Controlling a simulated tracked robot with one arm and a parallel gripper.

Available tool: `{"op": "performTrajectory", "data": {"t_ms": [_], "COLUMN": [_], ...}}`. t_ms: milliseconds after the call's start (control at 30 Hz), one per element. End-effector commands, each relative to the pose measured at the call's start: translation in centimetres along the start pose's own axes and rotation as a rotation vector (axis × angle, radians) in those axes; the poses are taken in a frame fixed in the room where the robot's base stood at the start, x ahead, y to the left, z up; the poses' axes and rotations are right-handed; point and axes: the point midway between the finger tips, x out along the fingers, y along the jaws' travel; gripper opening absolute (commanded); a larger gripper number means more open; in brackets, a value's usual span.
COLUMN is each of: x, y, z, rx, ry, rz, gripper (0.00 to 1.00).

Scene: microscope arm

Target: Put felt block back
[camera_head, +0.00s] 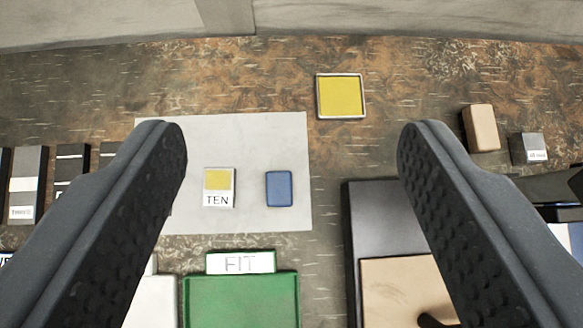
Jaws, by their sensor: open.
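My gripper (292,135) is open, with its two dark ridged fingers wide apart and nothing between them touching either finger. Below and between the fingers, a small blue block (279,189) lies on a light grey sheet (260,135). A tan block (481,128) with rounded edges stands on the bench to the right, beyond the right finger. I cannot tell from the picture which of these is the felt block. A yellow square with a pale rim (340,97) lies on the bench behind the sheet.
A small card marked TEN (218,188) lies left of the blue block. A green tray (240,300) with a FIT label (241,262) is in front. A dark stand (384,220) is at right. A small grey box (528,148) sits by the tan block. Dark boxes (28,183) line the left.

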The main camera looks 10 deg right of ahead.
Motion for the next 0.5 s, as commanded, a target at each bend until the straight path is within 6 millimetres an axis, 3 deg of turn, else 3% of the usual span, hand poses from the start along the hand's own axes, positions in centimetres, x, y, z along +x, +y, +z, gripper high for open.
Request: {"op": "performTrajectory", "data": {"t_ms": [33, 100, 300, 500], "x": [-2.5, -5.6, -13.5, -17.6], "y": [0.0, 0.0, -0.2, -0.1], "z": [-1.0, -2.2, -4.5, -5.2], "rx": [0.002, 0.003, 0.007, 0.01], "ry": [0.069, 0.157, 0.373, 0.482], "rz": [-0.006, -0.012, -0.036, -0.049], "gripper": [0.61, 0.61, 0.61, 0.61]}}
